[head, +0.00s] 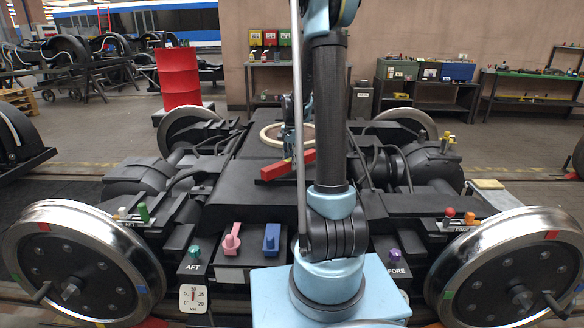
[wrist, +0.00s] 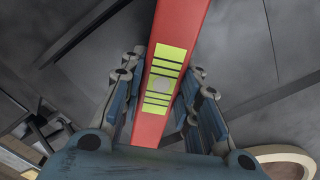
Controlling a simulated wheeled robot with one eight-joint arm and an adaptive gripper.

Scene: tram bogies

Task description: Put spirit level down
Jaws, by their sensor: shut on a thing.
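The spirit level (head: 288,165) is a red bar over the dark middle of the bogie frame (head: 250,205). In the head view it slopes slightly, its right end higher. In the wrist view the spirit level (wrist: 182,25) runs between the fingers, with a yellow, black-striped patch and a grey dot on it. My gripper (wrist: 162,88) is shut on it, a finger on each side. In the head view my arm hides part of the level and most of the gripper. I cannot tell whether the level touches the frame.
A pale ring (head: 272,135) lies behind the level. A pink object (head: 232,240) and a blue object (head: 271,238) stand on the near side of the frame. Large wheels (head: 75,262) flank it. The dark frame top left of the level is bare.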

